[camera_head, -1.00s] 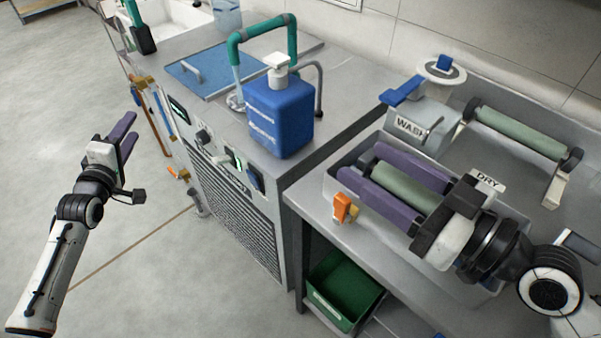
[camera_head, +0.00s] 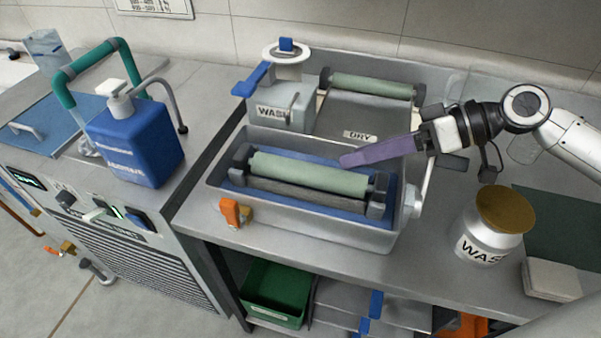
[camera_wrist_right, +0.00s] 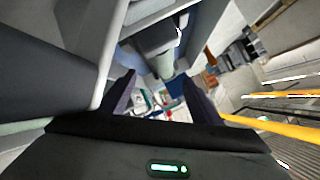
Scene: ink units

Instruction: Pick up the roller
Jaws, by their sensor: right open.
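A pale green roller (camera_head: 308,173) lies in the grey tray (camera_head: 218,185) with the blue inside, between dark end brackets. A second pale green roller (camera_head: 372,87) lies at the back on the rack by the DRY label. My right gripper (camera_head: 347,160) comes in from the right, its purple fingers seen edge-on above the front roller's right part. No roller is held. In the right wrist view its two dark fingers (camera_wrist_right: 160,95) stand apart, with a pale green end (camera_wrist_right: 162,66) beyond. My left gripper is out of view.
A blue bottle (camera_head: 135,140) and green pipe (camera_head: 62,90) stand at the left. A WASH unit (camera_head: 280,112) is behind the tray. A jar with a brown lid (camera_head: 487,235) stands on the right bench. An orange clip (camera_head: 235,212) is at the tray's front.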

